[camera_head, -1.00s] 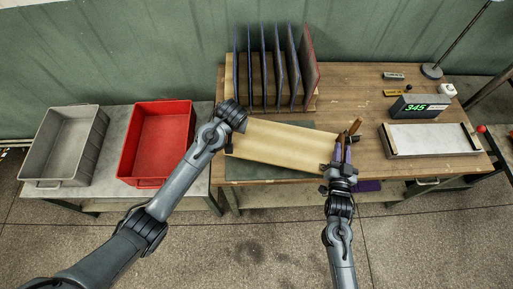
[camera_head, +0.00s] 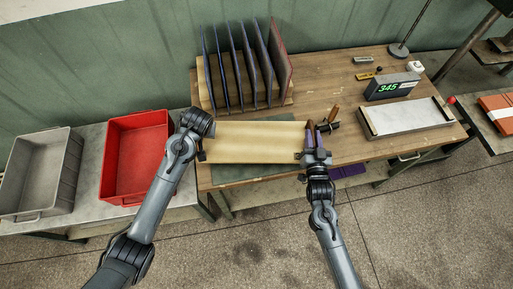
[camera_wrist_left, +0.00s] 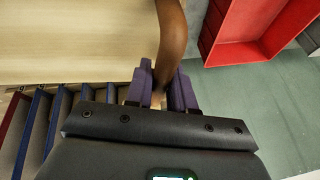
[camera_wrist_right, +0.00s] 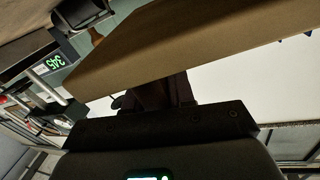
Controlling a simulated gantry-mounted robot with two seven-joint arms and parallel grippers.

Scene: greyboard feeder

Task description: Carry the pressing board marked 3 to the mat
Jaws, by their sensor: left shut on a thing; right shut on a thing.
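The pressing board (camera_head: 255,142) is a pale wooden board with brown handles at its ends. I cannot read a number on it. It spans between my two grippers, over the grey-green mat (camera_head: 240,174); whether it touches the mat is hard to tell. My left gripper (camera_wrist_left: 165,92) is shut on the brown left handle (camera_wrist_left: 171,35), its purple fingers around it. My right gripper (camera_head: 318,140) is shut at the board's right end, where a brown handle (camera_head: 333,113) shows. In the right wrist view, the board (camera_wrist_right: 190,45) hides most of that grip.
A rack (camera_head: 201,92) of several upright boards stands behind the mat. A red bin (camera_head: 136,155) and a grey bin (camera_head: 40,173) are on the left. A white-topped slab (camera_head: 405,116) and a display reading 345 (camera_head: 388,88) are on the right of the table.

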